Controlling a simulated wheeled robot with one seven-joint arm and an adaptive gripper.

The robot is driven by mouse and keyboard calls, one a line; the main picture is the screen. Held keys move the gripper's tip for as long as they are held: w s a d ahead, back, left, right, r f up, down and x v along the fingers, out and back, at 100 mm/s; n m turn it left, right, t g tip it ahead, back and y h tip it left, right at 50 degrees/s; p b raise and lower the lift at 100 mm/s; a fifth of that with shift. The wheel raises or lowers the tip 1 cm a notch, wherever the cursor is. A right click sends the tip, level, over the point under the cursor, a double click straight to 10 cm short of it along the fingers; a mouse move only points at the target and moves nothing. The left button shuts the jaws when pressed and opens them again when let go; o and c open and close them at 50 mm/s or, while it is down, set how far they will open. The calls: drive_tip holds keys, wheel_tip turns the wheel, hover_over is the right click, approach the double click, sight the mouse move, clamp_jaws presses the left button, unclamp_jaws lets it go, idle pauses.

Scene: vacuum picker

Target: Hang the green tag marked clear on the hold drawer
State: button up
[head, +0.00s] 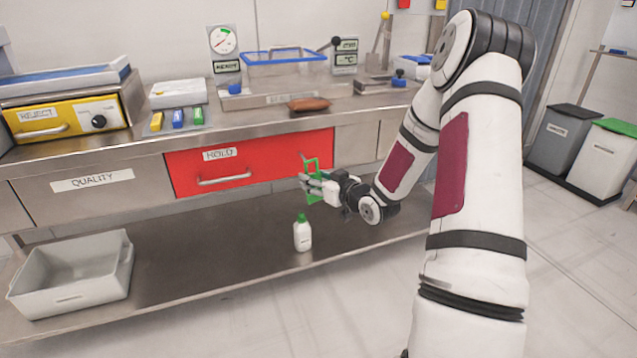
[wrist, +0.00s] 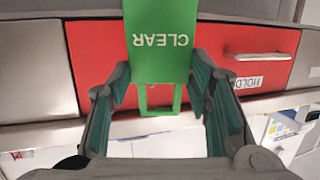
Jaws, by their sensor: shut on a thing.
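The green tag (head: 311,166) is held in my gripper (head: 312,184) in front of the right end of the red drawer labelled HOLD (head: 262,156). In the wrist view the tag (wrist: 160,20) shows the word CLEAR upside down, with an open green loop between the fingers. My gripper (wrist: 161,82) is shut on the tag; the exact contact is hard to see. The drawer is closed, and its metal handle (head: 224,178) is left of the tag, apart from it. The wrist view also shows the red drawer front (wrist: 228,38) behind the tag.
A QUALITY drawer (head: 92,190) is left of the red one. On the lower shelf stand a white bottle with a green cap (head: 302,234), below my gripper, and a grey bin (head: 72,278). A brown object (head: 309,104) lies on the counter above. Floor in front looks clear.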

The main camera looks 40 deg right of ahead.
drive_tip(key=shift+w+d+f+b, duration=0.1)
drive_tip(key=shift+w+d, duration=0.1)
drive_tip(key=shift+w, duration=0.55)
drive_tip(key=shift+w+d+f+b, duration=0.1)
drive_tip(key=shift+w+d, duration=0.1)
drive_tip(key=shift+w, duration=0.55)
drive_tip(key=shift+w+d+b, duration=0.1)
drive_tip(key=shift+w+d, duration=0.1)
drive_tip(key=shift+w, duration=0.55)
drive_tip(key=shift+w+d+f+b, duration=0.2)
drive_tip(key=shift+w+f+b, duration=0.2)
drive_tip(key=shift+w, duration=0.25)
drive_tip(key=o, duration=1.1)
drive_tip(key=v, duration=1.2)
